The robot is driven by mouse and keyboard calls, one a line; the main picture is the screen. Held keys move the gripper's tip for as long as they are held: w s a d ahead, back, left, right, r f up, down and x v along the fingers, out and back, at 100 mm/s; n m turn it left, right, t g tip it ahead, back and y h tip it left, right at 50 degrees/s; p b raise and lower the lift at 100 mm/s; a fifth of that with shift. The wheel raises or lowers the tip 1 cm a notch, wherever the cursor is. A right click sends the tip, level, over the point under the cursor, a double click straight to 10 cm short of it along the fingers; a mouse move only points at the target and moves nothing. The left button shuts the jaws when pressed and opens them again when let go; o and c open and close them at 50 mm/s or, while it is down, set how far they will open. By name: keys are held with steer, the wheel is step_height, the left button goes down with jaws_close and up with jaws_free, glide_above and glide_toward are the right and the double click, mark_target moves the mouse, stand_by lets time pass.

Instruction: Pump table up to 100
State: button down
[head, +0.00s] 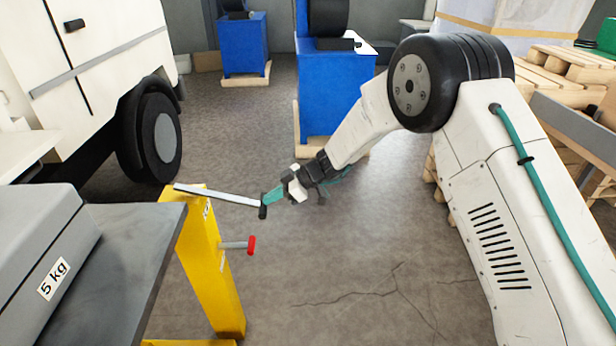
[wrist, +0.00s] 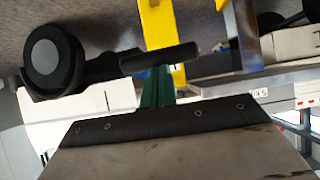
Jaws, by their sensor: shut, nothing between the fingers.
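The table (head: 125,265) has a grey top and a yellow post (head: 212,270) at its right end. A pale metal pump lever (head: 220,195) runs from the post's top toward my gripper and ends in a black crossbar grip (head: 263,211). The grip also shows in the wrist view (wrist: 160,58). A short rod with a red knob (head: 251,245) sticks out of the post below the lever. My gripper (head: 268,198) has teal fingers, shut and empty, with tips right at the black grip. I cannot tell if they touch it. No height reading is legible.
A grey block marked 5 kg (head: 40,265) sits on the table. A white vehicle (head: 90,70) stands at the back left, blue machines (head: 335,90) at the back, and wooden pallets (head: 570,75) at the right. The floor right of the post is clear.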

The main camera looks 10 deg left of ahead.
steer(key=f, duration=0.1)
steer(key=a+f, duration=0.1)
steer(key=f, duration=0.2)
steer(key=shift+s+a+f, duration=0.25)
steer(key=shift+s+a, duration=0.05)
steer(key=shift+a, duration=0.05)
steer(key=shift+s+f, duration=0.1)
steer(key=shift+f, duration=0.45)
steer(key=shift+s, duration=0.1)
steer(key=r+v, duration=0.1)
steer(key=v, duration=1.2)
steer(key=shift+w+r, duration=0.2)
steer(key=shift+w, duration=0.15)
steer(key=shift+a, duration=0.1)
stand_by(0.6)
